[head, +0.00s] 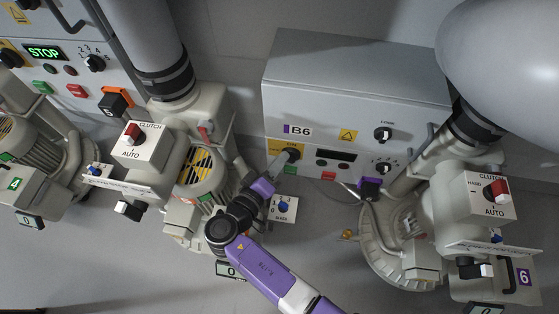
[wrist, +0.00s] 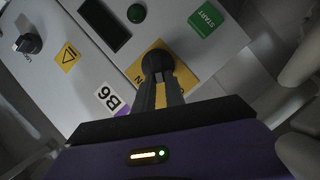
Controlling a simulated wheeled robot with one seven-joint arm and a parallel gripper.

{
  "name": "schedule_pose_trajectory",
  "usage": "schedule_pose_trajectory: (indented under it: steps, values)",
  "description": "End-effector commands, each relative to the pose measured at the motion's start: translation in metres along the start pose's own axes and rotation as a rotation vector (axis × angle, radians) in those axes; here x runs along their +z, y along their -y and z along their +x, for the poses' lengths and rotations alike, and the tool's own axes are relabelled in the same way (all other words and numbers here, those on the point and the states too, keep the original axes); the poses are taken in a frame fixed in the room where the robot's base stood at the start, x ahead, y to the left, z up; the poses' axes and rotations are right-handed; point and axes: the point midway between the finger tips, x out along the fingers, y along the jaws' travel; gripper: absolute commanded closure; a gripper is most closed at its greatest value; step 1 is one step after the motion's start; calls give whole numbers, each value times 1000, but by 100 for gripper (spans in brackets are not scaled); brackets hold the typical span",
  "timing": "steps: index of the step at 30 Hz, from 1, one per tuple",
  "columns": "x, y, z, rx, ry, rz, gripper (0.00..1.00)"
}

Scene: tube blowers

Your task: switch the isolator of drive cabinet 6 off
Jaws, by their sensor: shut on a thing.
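Drive cabinet B6 (head: 355,85) is the pale grey box right of centre in the head view, marked with a purple bar and B6. Its isolator, a dark round knob (wrist: 158,62) on a yellow plate (wrist: 185,75), sits at the lower left of its front. My gripper (wrist: 160,88) is shut on the isolator knob, its two grey fingers close together at it in the wrist view. In the head view my gripper (head: 284,160) reaches the yellow plate from below left. The fingers hide part of the knob, and its exact setting cannot be read.
Close to the isolator are a green START button (wrist: 206,20), a dark display (head: 336,155) and a red button (head: 328,175). Black selector knobs (head: 383,134) sit farther right. A beige blower with yellow fan guard (head: 200,168) stands left; another blower (head: 470,205) stands right.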

Motion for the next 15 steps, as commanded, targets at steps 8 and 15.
schedule_pose_trajectory:
  steps: [8, 15]
  values:
    - [0, 1, 0, 3, 0, -14, 100]
    - [1, 1, -1, 3, 0, -13, 78]
